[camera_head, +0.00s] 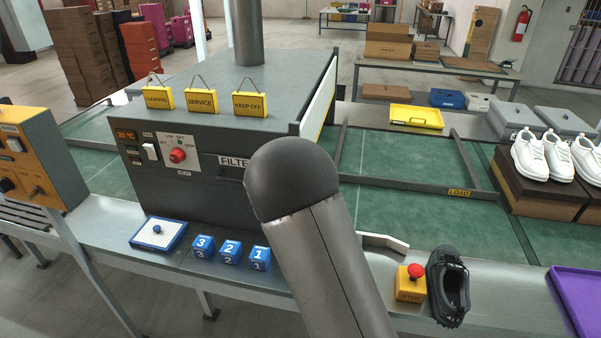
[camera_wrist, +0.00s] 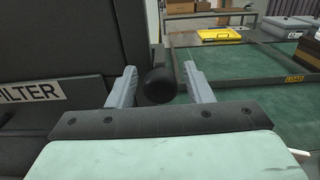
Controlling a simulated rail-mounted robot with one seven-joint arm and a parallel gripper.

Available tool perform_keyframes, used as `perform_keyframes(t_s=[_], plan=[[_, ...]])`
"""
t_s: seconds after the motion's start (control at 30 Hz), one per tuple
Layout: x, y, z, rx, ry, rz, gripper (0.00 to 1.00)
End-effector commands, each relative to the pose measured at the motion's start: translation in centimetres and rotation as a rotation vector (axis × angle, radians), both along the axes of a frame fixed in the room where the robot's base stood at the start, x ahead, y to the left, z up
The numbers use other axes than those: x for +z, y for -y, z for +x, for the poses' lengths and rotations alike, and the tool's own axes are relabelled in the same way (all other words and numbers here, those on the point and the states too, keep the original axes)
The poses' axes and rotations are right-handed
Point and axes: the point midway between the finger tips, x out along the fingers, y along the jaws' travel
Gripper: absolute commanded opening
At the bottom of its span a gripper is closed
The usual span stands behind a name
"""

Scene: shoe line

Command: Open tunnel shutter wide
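The tunnel is a dark grey box (camera_head: 250,115) on the line. On its right side is a white panel with a yellow and black edge (camera_head: 320,95), seen at a steep angle; it seems to be the shutter. In the wrist view, a dark round knob (camera_wrist: 160,86) shows beside the tunnel's right edge. My gripper (camera_wrist: 160,84) is open, with one finger left and one right of the knob. I cannot tell whether either finger touches it. In the head view my arm hides the gripper and the knob.
A green belt (camera_head: 400,185) runs right of the tunnel, with a bar marked LOAD (camera_head: 458,193). A yellow stop box with a red button (camera_head: 411,283) and a black shoe (camera_head: 449,287) stand on the front ledge. Numbered blue blocks (camera_head: 231,252) stand before the tunnel.

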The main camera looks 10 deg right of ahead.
Motion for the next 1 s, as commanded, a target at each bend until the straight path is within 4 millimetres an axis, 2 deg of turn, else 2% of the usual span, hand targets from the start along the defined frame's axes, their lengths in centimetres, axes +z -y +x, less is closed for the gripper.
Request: perform_keyframes(t_s=[0.3,0.47,1.0], plan=[[-0.1,0.0,-0.1,0.001,-0.002,0.001,0.52],[-0.2,-0.7,-1.4,0.002,-0.001,0.003,0.52],[-0.3,-5.1,-13.0,0.003,-0.001,0.003,0.52]])
